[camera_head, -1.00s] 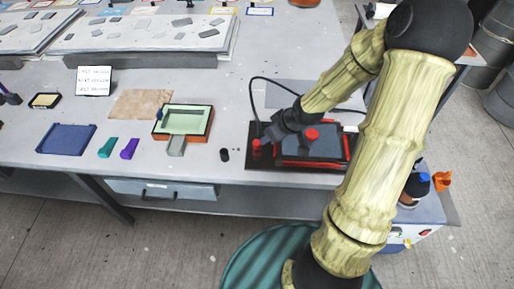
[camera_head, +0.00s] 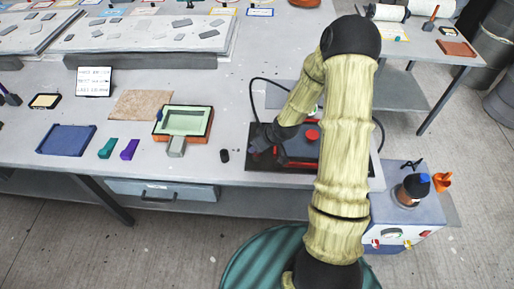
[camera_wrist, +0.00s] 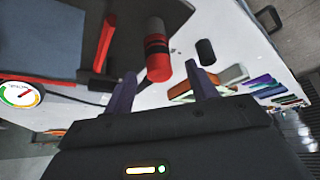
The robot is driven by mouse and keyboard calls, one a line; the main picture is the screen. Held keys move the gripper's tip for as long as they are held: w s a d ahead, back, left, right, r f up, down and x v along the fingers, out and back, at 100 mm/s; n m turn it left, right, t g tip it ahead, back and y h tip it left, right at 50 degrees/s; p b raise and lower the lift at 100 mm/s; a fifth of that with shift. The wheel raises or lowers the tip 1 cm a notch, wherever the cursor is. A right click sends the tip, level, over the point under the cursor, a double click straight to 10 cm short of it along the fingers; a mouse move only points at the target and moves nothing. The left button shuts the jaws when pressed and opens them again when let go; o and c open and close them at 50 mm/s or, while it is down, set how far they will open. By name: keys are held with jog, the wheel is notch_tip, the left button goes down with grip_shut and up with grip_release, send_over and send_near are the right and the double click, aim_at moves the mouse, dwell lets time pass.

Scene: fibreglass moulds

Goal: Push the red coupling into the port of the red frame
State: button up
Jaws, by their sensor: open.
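In the wrist view the red coupling (camera_wrist: 158,62) is a short red cylinder with dark bands and a grey end. It appears between the tips of my gripper (camera_wrist: 160,72). The two fingers are open, and I cannot tell whether either touches it. The red frame (camera_wrist: 105,44) shows as red bars around a dark panel, left of the coupling. In the head view my gripper (camera_head: 268,148) is low over the left end of the dark base plate and hides the coupling. The red frame (camera_head: 318,163) is partly hidden by my arm. I cannot make out the port.
A small black cylinder (camera_head: 224,155) stands left of the base plate. A green-lined tray (camera_head: 184,121), a grey block (camera_head: 176,147) and a blue plate (camera_head: 66,139) lie further left. A black cable (camera_head: 252,90) loops behind the plate. A gauge (camera_wrist: 20,94) shows in the wrist view.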

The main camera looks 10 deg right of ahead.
dwell(0.3)
jog(key=shift+w+a+f+p, duration=0.25)
jog(key=shift+w+f+p, duration=0.15)
jog(key=shift+f+p, duration=0.05)
jog(key=shift+p+x, duration=0.6)
jog(key=shift+x, duration=1.35)
jog(key=shift+w, duration=0.1)
jog(key=c, duration=1.1)
jog(key=shift+r, duration=0.15)
notch_tip(320, 180, up, 10)
jog(key=shift+f+b, duration=0.1)
jog(key=shift+b, duration=0.95)
